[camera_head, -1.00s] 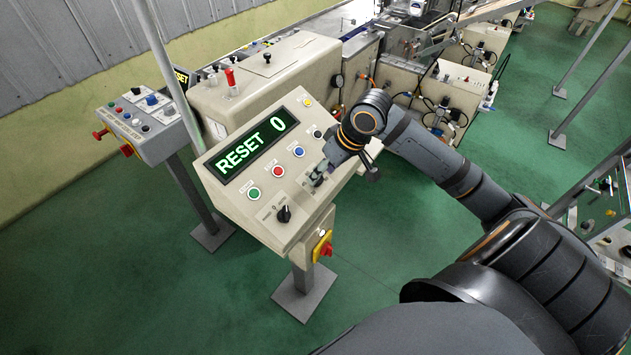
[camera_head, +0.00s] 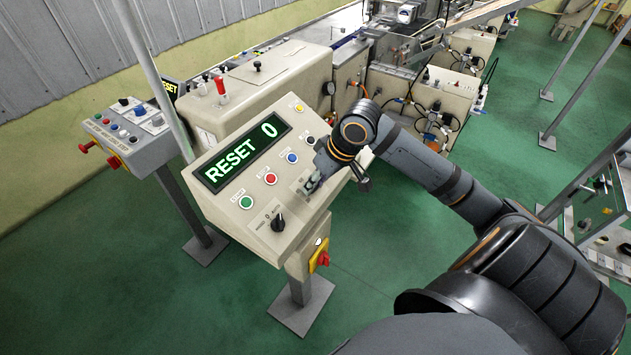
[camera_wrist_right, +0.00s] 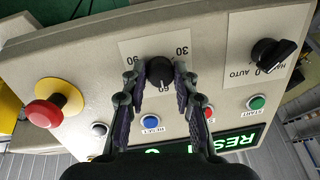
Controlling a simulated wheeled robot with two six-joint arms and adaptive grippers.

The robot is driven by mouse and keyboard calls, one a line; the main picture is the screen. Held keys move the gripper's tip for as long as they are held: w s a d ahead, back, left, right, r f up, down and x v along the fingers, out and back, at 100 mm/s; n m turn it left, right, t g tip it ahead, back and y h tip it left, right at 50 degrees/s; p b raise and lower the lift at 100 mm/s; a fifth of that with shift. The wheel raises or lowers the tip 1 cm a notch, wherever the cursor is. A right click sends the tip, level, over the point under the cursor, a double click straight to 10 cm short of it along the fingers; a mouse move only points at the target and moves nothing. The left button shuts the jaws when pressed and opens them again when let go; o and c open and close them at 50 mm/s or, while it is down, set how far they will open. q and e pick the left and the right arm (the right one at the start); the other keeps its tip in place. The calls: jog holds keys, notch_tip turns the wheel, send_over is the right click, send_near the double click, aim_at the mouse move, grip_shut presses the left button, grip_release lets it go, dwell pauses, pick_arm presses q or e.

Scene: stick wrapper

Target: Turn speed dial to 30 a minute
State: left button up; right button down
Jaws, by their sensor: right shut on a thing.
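The speed dial (camera_wrist_right: 160,72) is a black knob on a pale plate on the sloped control panel (camera_head: 228,212). In the right wrist view its scale is upside down; a 30 shows on the upper right of the plate. My right gripper (camera_wrist_right: 160,86) has its two fingers closed on either side of the knob. In the head view my right gripper (camera_head: 312,183) is at the panel's right part and hides the dial. Where the knob points is hard to tell. The display (camera_head: 242,151) reads RESET 0. My left gripper is not in view.
Green (camera_head: 245,202), red (camera_head: 270,178) and blue (camera_head: 292,157) buttons line the panel near my gripper. A black selector (camera_head: 278,222) sits at the front. A red emergency stop (camera_wrist_right: 43,112) shows in the wrist view. Green floor lies clear in front.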

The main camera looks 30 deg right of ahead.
jog(key=shift+n, duration=0.3)
jog(key=shift+n, duration=0.5)
jog(key=n+p, duration=0.1)
jog(key=n, duration=0.2)
jog(key=shift+a+h, duration=0.1)
jog(key=shift+h, duration=0.2)
jog(key=n, duration=0.6)
jog(key=shift+n+h, duration=0.3)
jog(key=n, duration=0.6)
jog(key=shift+t+b, duration=0.3)
jog(key=shift+b, duration=0.05)
jog(key=n+b, duration=0.1)
jog(key=n, duration=0.5)
jog(key=shift+t, duration=0.4)
